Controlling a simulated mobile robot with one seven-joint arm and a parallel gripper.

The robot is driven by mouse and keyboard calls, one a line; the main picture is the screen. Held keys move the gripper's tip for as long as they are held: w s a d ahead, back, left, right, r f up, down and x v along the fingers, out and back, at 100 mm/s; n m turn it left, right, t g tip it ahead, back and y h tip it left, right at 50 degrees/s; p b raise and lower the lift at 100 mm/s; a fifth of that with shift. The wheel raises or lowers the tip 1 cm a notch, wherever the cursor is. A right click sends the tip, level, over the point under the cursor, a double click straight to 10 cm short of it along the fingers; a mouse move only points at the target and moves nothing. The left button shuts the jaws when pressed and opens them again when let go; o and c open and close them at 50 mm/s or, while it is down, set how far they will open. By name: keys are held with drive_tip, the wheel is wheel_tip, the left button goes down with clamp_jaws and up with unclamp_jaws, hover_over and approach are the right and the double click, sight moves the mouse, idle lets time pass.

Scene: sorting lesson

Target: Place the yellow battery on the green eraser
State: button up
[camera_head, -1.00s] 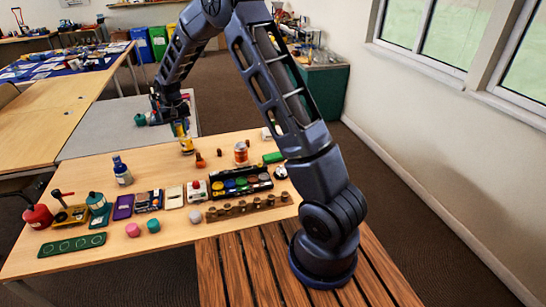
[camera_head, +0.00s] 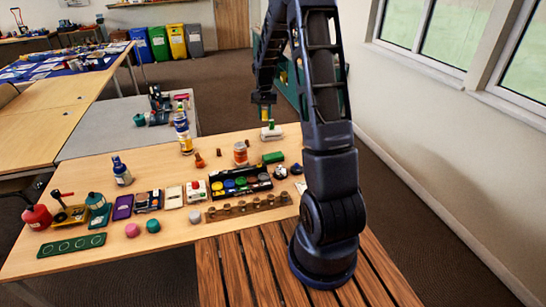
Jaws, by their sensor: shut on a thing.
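My gripper (camera_head: 264,101) hangs from the arm above the far right part of the wooden table, pointing down. It is shut on a small yellow thing that looks like the yellow battery; the fingers hide part of it. The green eraser (camera_head: 273,158) is a flat green block on the table, below and slightly right of my gripper in the picture. The held thing is apart from the eraser, and nothing lies on the eraser's top.
A white and green item (camera_head: 271,132) stands just behind the eraser. An orange-labelled jar (camera_head: 240,153) stands to its left, and a black tray of coloured pots (camera_head: 240,182) in front. A tall blue and yellow bottle (camera_head: 185,140) stands farther left.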

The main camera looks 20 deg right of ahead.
sight(273, 155)
drive_tip(key=shift+m, duration=0.4)
drive_tip(key=d+f, duration=0.1)
drive_tip(key=f, duration=0.5)
drive_tip(key=d+f, duration=0.1)
drive_tip(key=f, duration=0.6)
drive_tip(key=s+d+f, duration=0.1)
drive_tip(key=f, duration=0.6)
drive_tip(key=shift+d, duration=0.25)
drive_tip(key=shift+s+f, duration=0.1)
drive_tip(key=o, duration=1)
drive_tip(key=shift+o, duration=0.2)
